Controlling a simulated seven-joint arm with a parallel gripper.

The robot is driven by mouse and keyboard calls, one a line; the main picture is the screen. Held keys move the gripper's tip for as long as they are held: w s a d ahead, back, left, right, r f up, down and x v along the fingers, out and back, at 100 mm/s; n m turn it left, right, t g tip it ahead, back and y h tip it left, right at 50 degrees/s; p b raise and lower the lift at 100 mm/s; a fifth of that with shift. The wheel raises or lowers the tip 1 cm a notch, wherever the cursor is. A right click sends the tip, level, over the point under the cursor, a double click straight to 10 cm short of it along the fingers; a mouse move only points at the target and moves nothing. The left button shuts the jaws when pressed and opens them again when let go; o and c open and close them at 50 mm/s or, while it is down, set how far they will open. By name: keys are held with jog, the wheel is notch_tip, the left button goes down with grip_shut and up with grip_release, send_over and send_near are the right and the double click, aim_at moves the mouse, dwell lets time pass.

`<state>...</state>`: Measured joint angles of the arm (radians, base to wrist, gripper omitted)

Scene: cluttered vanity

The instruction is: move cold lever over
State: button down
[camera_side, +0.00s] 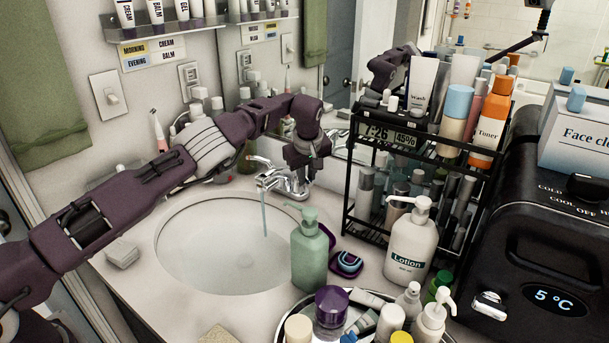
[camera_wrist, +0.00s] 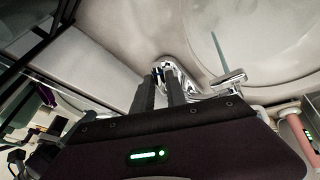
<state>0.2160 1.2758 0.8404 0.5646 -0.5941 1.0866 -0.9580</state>
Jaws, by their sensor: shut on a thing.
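A chrome faucet (camera_side: 285,183) stands at the back of the white sink basin (camera_side: 175,262), and a thin stream of water (camera_side: 265,215) runs from it. One faucet lever (camera_side: 258,160) shows on the left in the side view. My gripper (camera_side: 303,168) points down at the right side of the faucet. In the wrist view, its dark fingers (camera_wrist: 163,75) are close together on the chrome handle there, which I take as the cold lever; the fingers cover much of it. Chrome faucet parts (camera_wrist: 230,78) also show right of the fingers.
A black wire rack (camera_side: 350,190) with bottles stands just right of my gripper. A green pump bottle (camera_side: 310,255) and a lotion bottle (camera_side: 409,245) stand in front. A soap bar (camera_side: 122,253) lies left of the basin. The mirror is close behind.

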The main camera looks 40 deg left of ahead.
jog(key=shift+w+d, duration=0.1)
dwell(0.4)
jog(key=c, duration=1.3)
grip_release()
jog(key=shift+c, duration=0.2)
jog(key=shift+r, duration=0.15)
jog(key=v, duration=0.7)
